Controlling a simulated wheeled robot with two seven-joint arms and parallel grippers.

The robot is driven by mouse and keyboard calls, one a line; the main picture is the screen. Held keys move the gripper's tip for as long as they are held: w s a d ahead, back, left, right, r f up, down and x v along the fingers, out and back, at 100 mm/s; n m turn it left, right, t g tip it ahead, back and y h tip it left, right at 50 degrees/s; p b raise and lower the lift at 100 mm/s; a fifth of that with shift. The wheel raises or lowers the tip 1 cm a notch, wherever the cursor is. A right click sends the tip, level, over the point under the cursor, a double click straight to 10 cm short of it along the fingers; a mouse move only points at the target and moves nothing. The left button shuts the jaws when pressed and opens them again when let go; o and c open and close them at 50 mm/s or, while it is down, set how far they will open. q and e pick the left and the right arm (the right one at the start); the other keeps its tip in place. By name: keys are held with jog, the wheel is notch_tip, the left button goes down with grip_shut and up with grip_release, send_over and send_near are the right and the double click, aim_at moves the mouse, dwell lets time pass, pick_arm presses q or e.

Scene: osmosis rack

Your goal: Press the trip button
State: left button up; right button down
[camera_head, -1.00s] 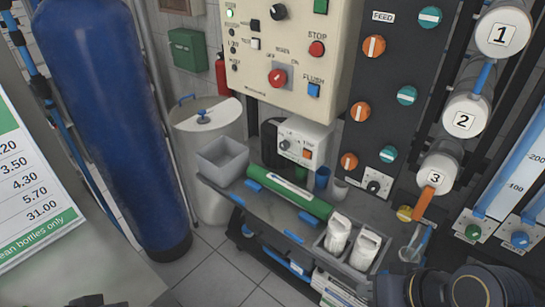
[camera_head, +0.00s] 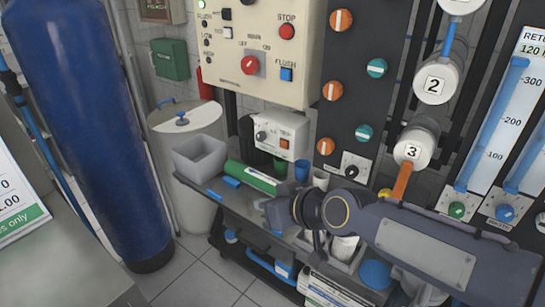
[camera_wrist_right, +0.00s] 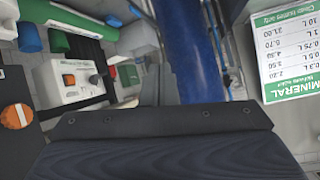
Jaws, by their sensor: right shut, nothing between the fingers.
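A small white control box (camera_head: 280,135) stands at the back of the grey bench below the large cream panel. Its front carries a dark knob (camera_head: 262,135) and an orange button (camera_head: 284,144), which I take for the trip button; its lettering is too small to read here. The box also shows at the left in the right wrist view (camera_wrist_right: 78,82). My right gripper (camera_head: 270,213) is shut and empty, above the bench's front part, in front of and below the box, apart from it. My left gripper is out of view.
The cream panel (camera_head: 262,45) overhangs the box. Orange and teal valves line the dark board (camera_head: 355,60) at right.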

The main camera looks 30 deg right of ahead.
aim_at(284, 144)
jog(key=w+d+f+t+h+b, duration=0.2)
jog(key=w+d+h+b, duration=0.1)
jog(key=w+b, duration=0.3)
jog(key=w+d+f+t+h+b, duration=0.3)
jog(key=w+h+b, duration=0.2)
jog(key=w+b, duration=0.1)
jog(key=w+d+f+t+h+b, duration=0.2)
jog(key=w+d+t+h+b, duration=0.1)
jog(key=w+b, duration=0.3)
jog(key=shift+w+f+h, duration=0.35)
jog(key=shift+w+h, duration=0.05)
jog(key=shift+w, duration=0.6)
jog(key=w+d+b, duration=0.1)
jog(key=w+d, duration=0.2)
jog(key=d, duration=0.5)
jog(key=shift+w, duration=0.2)
dwell(0.4)
jog(key=shift+w+d+b, duration=0.15)
jog(key=shift+d+b, duration=0.15)
jog(key=shift+d, duration=0.1)
